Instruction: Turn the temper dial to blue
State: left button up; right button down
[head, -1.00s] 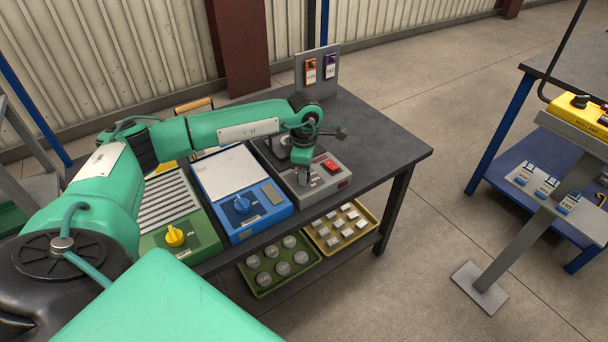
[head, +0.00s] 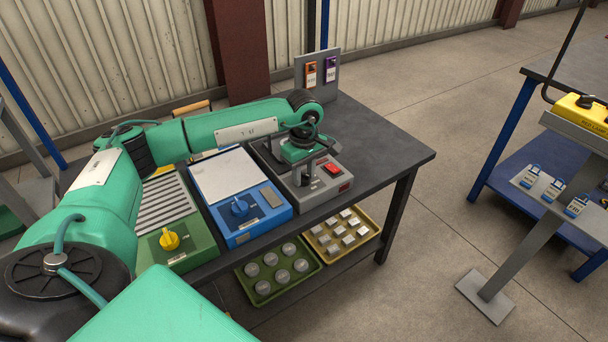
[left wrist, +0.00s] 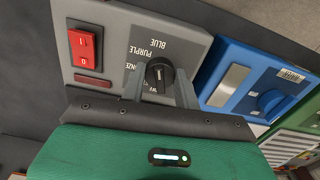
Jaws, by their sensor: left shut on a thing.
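The temper dial is a round black knob (left wrist: 161,72) on a grey control box (head: 341,185), which stands at the right of the bench row. In the left wrist view BLUE, PURPLE and other, partly hidden words are printed around it, upside down. A pale line on the knob runs up and down the picture; I cannot tell which end is the pointer. My left gripper (left wrist: 160,88) is shut on the knob, one finger on each side. In the head view this gripper (head: 305,180) is over the box and hides the dial. My right gripper is not in view.
A red rocker switch (head: 331,168) sits on the same box, beside my gripper. A blue box (head: 265,222) and a green box (head: 197,252), each with its own knob, stand to the left. An upright panel (head: 319,63) with tags stands behind. The bench's right end is clear.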

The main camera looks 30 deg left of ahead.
aim_at(304, 173)
pick_arm(q)
jog(key=shift+r, duration=0.1)
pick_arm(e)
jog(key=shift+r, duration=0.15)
pick_arm(q)
jog(key=o, duration=1)
jog(key=shift+c, duration=0.2)
notch_tip(304, 173, up, 14)
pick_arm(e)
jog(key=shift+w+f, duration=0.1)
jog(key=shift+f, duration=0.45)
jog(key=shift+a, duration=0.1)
